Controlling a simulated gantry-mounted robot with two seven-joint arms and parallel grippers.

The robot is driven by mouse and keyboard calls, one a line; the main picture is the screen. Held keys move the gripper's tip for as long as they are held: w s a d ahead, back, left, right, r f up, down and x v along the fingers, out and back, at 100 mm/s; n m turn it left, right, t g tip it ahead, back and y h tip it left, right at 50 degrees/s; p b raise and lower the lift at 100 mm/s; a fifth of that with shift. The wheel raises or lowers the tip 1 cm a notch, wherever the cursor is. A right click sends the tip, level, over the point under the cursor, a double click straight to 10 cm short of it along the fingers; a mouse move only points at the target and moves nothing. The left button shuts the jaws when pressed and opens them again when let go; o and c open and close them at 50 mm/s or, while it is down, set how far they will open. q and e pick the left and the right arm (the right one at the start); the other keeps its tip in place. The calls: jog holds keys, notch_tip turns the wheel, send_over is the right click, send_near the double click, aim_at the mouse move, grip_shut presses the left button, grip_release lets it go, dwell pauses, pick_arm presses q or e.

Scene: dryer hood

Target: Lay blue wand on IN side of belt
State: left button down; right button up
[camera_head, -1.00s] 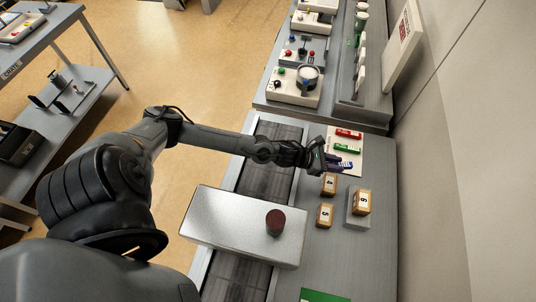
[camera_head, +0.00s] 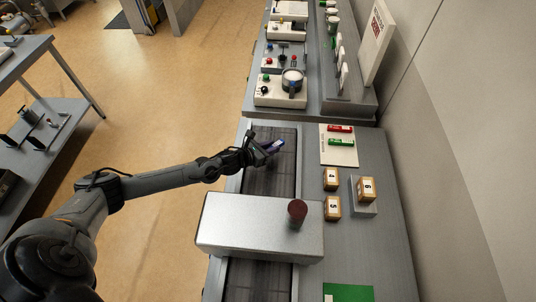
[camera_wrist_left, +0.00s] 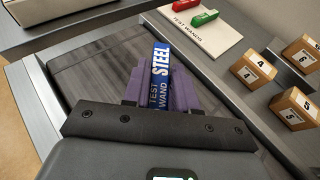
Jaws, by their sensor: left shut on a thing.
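The blue wand (camera_wrist_left: 160,75), marked STEEL and TEST WAND, is between the purple fingers of my left gripper (camera_wrist_left: 158,92). My left gripper is shut on it; it also shows in the head view (camera_head: 262,152). The wand's blue end (camera_head: 276,145) points right. Both are over the dark belt (camera_head: 271,178), on the stretch beyond the silver hood (camera_head: 255,228). I cannot tell whether the wand touches the belt. No IN label is readable. My right gripper is not in view.
The test wands board (camera_head: 340,155) holds a red wand (camera_head: 340,129) and a green wand (camera_head: 341,142). Numbered boxes (camera_head: 331,179) stand right of the belt, one on a grey block (camera_head: 359,202). The silver hood spans the belt nearer me. Control boxes (camera_head: 280,92) stand beyond.

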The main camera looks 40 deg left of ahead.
aim_at(270, 158)
pick_arm(q)
jog(key=shift+s+f, duration=0.1)
jog(key=shift+f, duration=1.85)
jog(key=shift+f, duration=0.1)
jog(key=shift+f+b, duration=0.15)
jog(key=shift+b, duration=0.15)
jog(key=c, duration=0.9)
grip_release()
jog(key=shift+r+p, duration=0.3)
jog(key=shift+p, duration=0.05)
jog(key=v, duration=1)
jog(key=shift+s+a+f, duration=0.1)
jog(key=shift+s, duration=0.1)
jog(key=shift+v, duration=0.85)
